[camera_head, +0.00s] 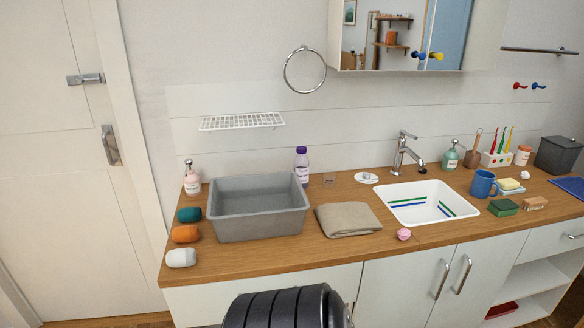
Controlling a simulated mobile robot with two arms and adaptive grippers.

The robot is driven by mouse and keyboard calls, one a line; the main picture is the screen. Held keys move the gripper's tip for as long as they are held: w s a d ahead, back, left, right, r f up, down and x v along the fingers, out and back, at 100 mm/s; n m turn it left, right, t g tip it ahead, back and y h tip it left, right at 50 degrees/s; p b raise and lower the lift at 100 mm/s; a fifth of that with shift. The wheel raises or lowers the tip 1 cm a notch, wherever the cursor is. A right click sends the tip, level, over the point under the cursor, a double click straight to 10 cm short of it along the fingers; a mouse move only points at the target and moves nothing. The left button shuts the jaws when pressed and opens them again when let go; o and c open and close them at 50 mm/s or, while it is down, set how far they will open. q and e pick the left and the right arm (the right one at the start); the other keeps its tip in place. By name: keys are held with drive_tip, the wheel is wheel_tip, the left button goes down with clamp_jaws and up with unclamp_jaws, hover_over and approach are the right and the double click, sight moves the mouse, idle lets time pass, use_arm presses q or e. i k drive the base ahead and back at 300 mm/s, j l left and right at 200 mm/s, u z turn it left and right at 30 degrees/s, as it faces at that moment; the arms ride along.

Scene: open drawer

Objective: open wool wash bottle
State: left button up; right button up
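A small bottle with a purple cap and a pale label (302,168), likely the wool wash bottle, stands upright on the wooden counter (270,252). It is just behind the right back corner of the grey basin (262,222), close to the wall. Its cap is on, and its lower part is partly hidden by the basin's rim. The label is too small to read. Neither of my grippers is in view.
Teal (189,214), orange (185,234) and white (181,257) bundles lie left of the basin, with a pink pump bottle (192,181) behind. A folded beige towel (348,220) lies right of it, before the sink (447,217). A wire shelf (242,121) hangs above.

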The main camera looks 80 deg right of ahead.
sight(301, 162)
drive_tip(key=z, duration=2.8)
drive_tip(key=i+l+u, duration=0.1)
drive_tip(key=i+l, duration=0.15)
drive_tip(key=i, duration=0.25)
